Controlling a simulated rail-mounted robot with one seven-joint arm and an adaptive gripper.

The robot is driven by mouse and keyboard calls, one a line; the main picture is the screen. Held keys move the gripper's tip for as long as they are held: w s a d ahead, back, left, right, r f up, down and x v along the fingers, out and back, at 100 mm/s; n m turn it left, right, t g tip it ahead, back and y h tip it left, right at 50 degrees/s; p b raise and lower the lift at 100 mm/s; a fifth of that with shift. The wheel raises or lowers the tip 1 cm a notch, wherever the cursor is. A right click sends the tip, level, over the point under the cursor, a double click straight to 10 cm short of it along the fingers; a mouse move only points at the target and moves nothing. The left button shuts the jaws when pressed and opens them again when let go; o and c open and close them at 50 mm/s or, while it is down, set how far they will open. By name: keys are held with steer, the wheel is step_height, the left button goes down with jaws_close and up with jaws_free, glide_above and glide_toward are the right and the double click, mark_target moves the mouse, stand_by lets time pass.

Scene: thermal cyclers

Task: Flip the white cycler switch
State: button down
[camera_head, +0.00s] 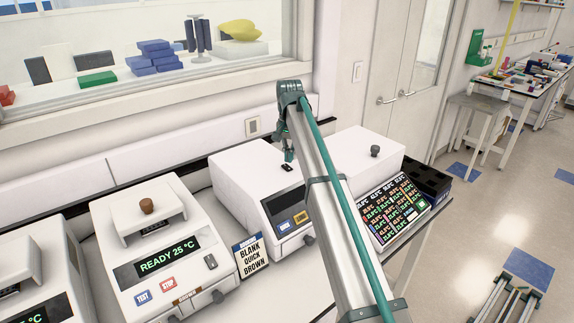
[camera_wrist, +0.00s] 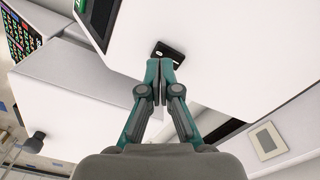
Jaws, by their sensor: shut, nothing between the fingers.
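The white cycler (camera_head: 250,185) stands mid-counter, partly hidden on its right by my arm. Its small black switch (camera_head: 287,168) lies on the flat white top. In the wrist view the switch (camera_wrist: 172,51) is a dark plate just beyond my fingertips, which cover part of its near edge. My gripper (camera_head: 289,155) points down close to the switch. In the wrist view my gripper (camera_wrist: 160,75) has its teal fingers shut together and empty. I cannot tell whether the tips touch the switch, or which way its lever sits.
Left is another cycler (camera_head: 165,240) reading READY 25 °C, with a brown knob. A sign (camera_head: 250,256) reading BLANK QUICK BROWN stands between the two. Right of my arm is a white unit (camera_head: 360,155) with a dark knob and a colourful temperature panel (camera_head: 395,210). The wall is behind.

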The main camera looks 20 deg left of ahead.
mark_target(289, 168)
steer(key=shift+r+p, duration=0.8)
steer(key=shift+r, duration=1.2)
